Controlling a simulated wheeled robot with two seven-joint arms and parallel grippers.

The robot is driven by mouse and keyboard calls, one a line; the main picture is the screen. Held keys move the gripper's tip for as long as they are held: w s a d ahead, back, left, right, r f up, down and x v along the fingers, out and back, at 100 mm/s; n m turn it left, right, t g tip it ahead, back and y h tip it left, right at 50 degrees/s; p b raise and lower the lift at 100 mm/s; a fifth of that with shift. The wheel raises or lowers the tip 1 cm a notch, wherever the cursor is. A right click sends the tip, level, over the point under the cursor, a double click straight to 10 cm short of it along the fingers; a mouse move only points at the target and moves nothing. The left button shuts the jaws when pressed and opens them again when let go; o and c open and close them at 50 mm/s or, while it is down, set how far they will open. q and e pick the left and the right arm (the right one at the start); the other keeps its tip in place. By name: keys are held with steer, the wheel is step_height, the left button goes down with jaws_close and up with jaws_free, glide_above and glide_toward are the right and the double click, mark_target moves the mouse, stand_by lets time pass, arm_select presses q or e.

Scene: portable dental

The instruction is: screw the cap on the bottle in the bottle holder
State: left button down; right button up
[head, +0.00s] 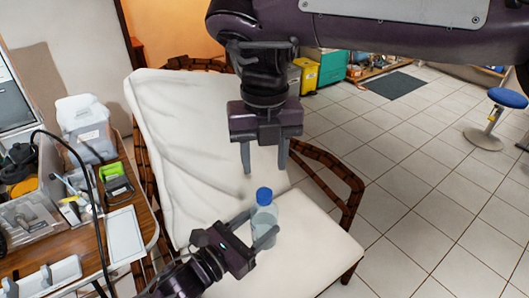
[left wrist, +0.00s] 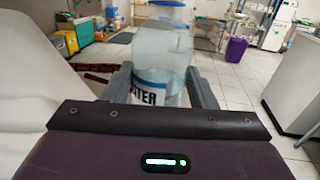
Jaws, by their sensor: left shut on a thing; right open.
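A clear bottle (head: 264,215) with a blue cap (head: 264,195) on its top stands upright over the white seat cushion. In the left wrist view the bottle (left wrist: 160,60) carries a white and blue label reading "TER". My left gripper (head: 262,236) is shut on the bottle's lower part, one finger on each side. My right gripper (head: 264,165) points down above the bottle, open and empty, its two fingers apart and clear of the cap. The cap looks seated on the bottle; how tight it is cannot be told. I cannot make out a bottle holder.
A white-cushioned chair (head: 310,245) with dark wicker arms lies under both grippers. A wooden table (head: 75,265) at left holds bins, a tray and tools, with a black cable in front. Tiled floor at right is free, except a blue stool (head: 507,98).

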mark_target(265, 192)
steer(key=n, duration=0.4)
steer(key=shift+r+n, duration=0.15)
steer(key=shift+n, duration=0.15)
steer(key=n, duration=0.5)
steer(key=shift+r, duration=0.15)
steer(key=shift+f, duration=4)
